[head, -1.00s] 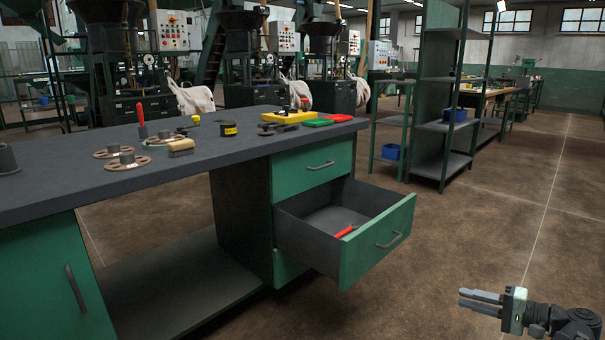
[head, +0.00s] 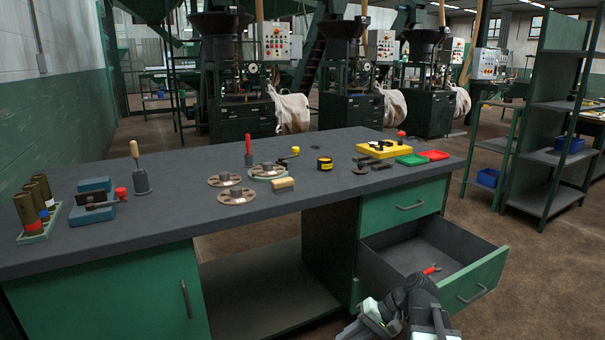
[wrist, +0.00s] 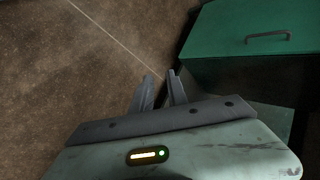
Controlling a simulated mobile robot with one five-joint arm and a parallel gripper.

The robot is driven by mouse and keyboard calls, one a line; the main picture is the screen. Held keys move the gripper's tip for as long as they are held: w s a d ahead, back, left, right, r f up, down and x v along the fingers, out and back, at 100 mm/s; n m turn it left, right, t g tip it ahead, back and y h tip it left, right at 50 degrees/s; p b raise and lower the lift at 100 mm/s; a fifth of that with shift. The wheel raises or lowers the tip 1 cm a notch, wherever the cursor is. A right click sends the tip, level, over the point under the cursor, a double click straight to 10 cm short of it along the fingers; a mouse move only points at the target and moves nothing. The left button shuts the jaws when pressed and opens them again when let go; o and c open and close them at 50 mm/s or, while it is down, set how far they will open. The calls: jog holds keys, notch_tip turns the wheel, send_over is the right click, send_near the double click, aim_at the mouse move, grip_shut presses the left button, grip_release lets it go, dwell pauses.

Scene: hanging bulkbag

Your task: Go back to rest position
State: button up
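My gripper shows in the wrist view (wrist: 161,78) with its two grey fingers a little apart and nothing between them. It points at the brown floor (wrist: 70,75), beside a green cabinet front with a handle (wrist: 260,35). In the head view my folded arm is at the bottom middle, in front of the open drawer (head: 480,285); the fingers are mostly cut off by the lower edge. The drawer holds a red-handled tool (head: 431,270).
The pulled-out drawer juts toward my arm. Open floor lies at right.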

jog(key=s+a+n+g+h+p, duration=0.1)
jog(key=s+a+h+p, duration=0.1)
jog(key=s+a+h, duration=0.15)
jog(key=d+f+h, duration=0.3)
jog(key=d+h, duration=0.1)
jog(key=d, duration=0.2)
notch_tip(320, 180, up, 38)
jog(key=w+d+h+p, duration=0.1)
jog(key=p, duration=3.7)
jog(key=shift+n+t, duration=0.3)
